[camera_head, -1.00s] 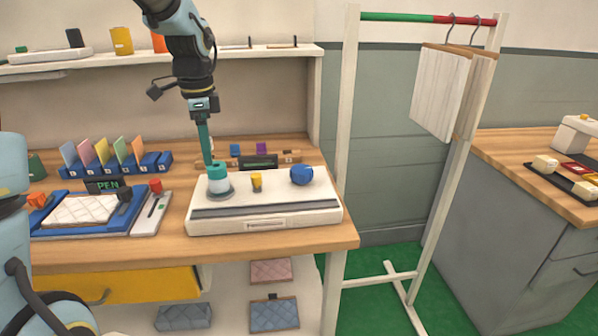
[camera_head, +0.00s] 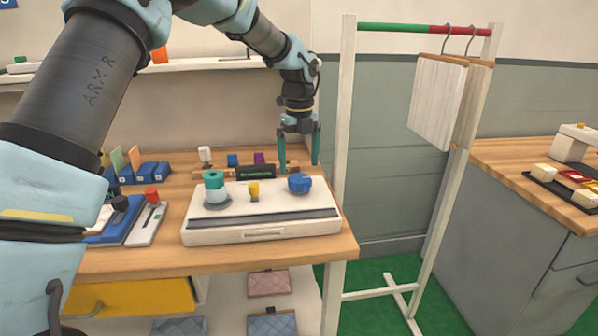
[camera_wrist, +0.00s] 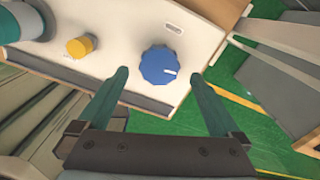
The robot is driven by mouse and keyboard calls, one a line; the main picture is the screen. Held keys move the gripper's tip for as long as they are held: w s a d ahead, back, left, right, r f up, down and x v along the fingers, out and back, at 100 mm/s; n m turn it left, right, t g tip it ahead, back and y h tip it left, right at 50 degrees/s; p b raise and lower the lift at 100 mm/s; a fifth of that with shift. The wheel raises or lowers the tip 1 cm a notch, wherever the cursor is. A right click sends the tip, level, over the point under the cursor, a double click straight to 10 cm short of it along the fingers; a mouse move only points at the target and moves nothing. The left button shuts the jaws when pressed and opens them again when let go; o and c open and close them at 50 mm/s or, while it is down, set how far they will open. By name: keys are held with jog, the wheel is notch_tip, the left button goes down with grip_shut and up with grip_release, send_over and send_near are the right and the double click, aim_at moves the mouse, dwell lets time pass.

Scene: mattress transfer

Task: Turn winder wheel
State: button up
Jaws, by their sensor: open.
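A white box-shaped device (camera_head: 262,233) stands on the wooden workbench. On its top are a teal and white spool-like cylinder (camera_head: 213,187) at the left, a small yellow knob (camera_head: 254,190) in the middle and a blue knobbed wheel (camera_head: 300,184) at the right. My gripper (camera_head: 299,168) is open with teal fingers, above and around the blue wheel as the head view shows it. In the wrist view the blue wheel (camera_wrist: 161,66) lies ahead of my open gripper (camera_wrist: 160,76), between the lines of its fingertips. Nothing is held. Whether the fingers touch the wheel cannot be told.
A clothes rack (camera_head: 349,130) with hanging white panels (camera_head: 437,105) stands right of the bench. A blue rack with coloured cards (camera_head: 150,170) and a blue tray (camera_head: 112,232) are at the left. Another counter (camera_head: 500,160) is at the far right.

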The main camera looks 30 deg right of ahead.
aim_at(299, 178)
jog(key=shift+f+p, duration=0.35)
jog(key=shift+f, duration=1.8)
jog(key=c, duration=1.4)
